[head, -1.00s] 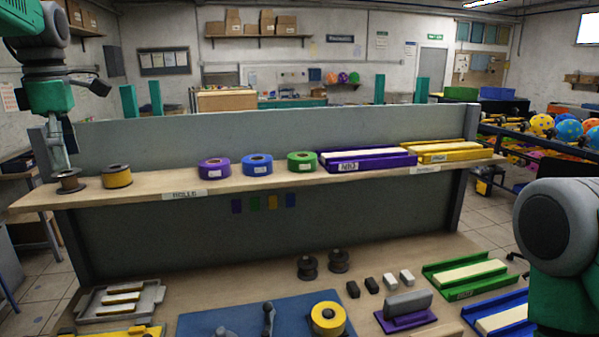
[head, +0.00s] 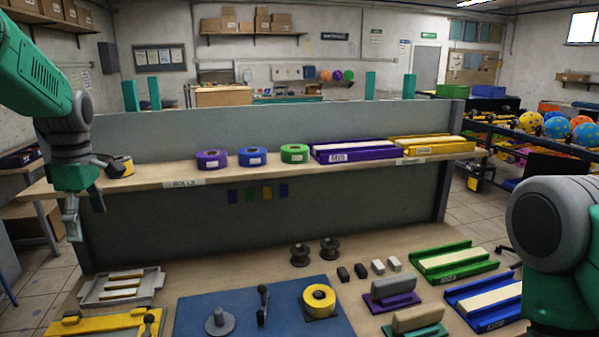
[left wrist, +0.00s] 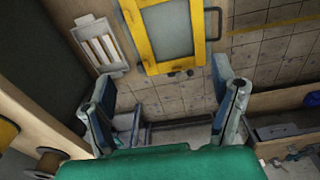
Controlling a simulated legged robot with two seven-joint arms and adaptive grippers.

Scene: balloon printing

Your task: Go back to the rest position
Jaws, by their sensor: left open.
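My left gripper (head: 72,218) hangs at the left, its fingers pointing down in front of the left end of the shelf board (head: 150,183). In the left wrist view its two fingers (left wrist: 165,108) are spread apart with nothing between them; the floor shows through the gap. My right arm (head: 555,240) shows only in part at the right edge, and its gripper is out of view.
A brown spool (left wrist: 48,163) is near the left finger. Below are a grey tray (head: 153,283) and blue mat (head: 190,310).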

